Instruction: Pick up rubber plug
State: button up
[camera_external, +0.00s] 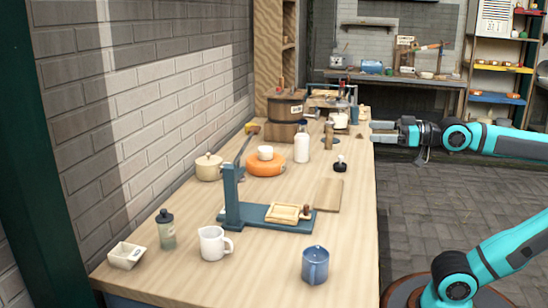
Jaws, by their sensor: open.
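A small black piece with a narrow upright top (340,166), which looks like the rubber plug, stands on the wooden bench (345,220) near its right edge. It is too small to be sure of its shape. My gripper (376,132) reaches in from the right, up and to the right of the black piece, by the bench's right edge. It is open, apart from the black piece, and I see nothing between its fingers.
A white bottle (302,148) and an orange disc (266,165) stand left of the black piece. A flat board (328,194), a blue stand (232,196), a white jug (213,243) and a blue mug (315,265) are nearer.

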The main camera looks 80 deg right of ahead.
jog(key=c, duration=0.6)
jog(key=shift+w, duration=0.1)
